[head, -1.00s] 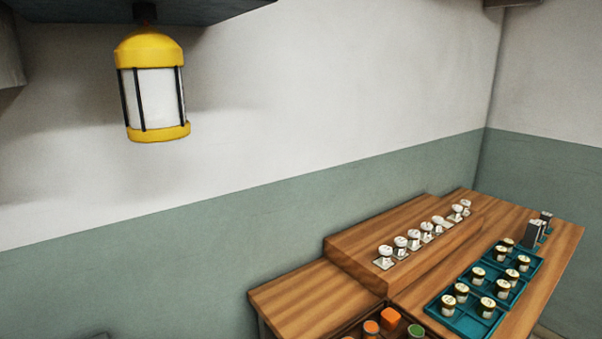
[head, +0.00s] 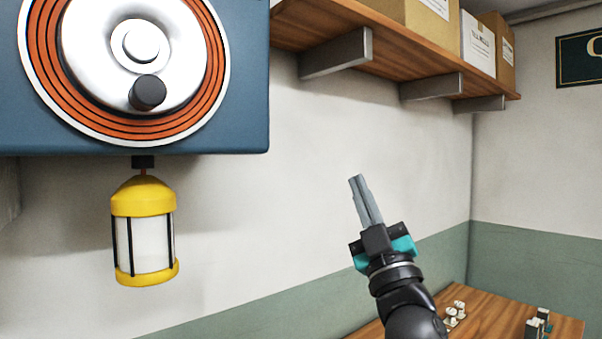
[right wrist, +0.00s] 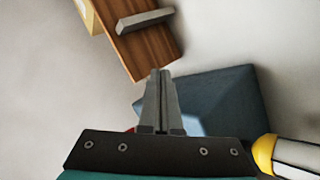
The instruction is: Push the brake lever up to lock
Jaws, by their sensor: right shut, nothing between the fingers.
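I cannot make out a brake lever in either view. A dark blue box (head: 225,135) at the upper left carries a round silver disc (head: 85,40) with an orange ringed rim and a black knob (head: 147,92). A yellow and white lantern (head: 143,240) hangs below the box. My right gripper (head: 358,181) is shut and empty, pointing up, right of the box and lantern and apart from both. In the right wrist view its fingers (right wrist: 161,75) partly cover the blue box (right wrist: 225,95), with the lantern (right wrist: 265,152) at the right edge. My left gripper is not in view.
A wooden shelf (head: 310,28) on grey brackets holds cardboard boxes (head: 432,18) above and right of my gripper. A wooden table (head: 490,312) with small jars stands low at the right. The wall space between lantern and gripper is clear.

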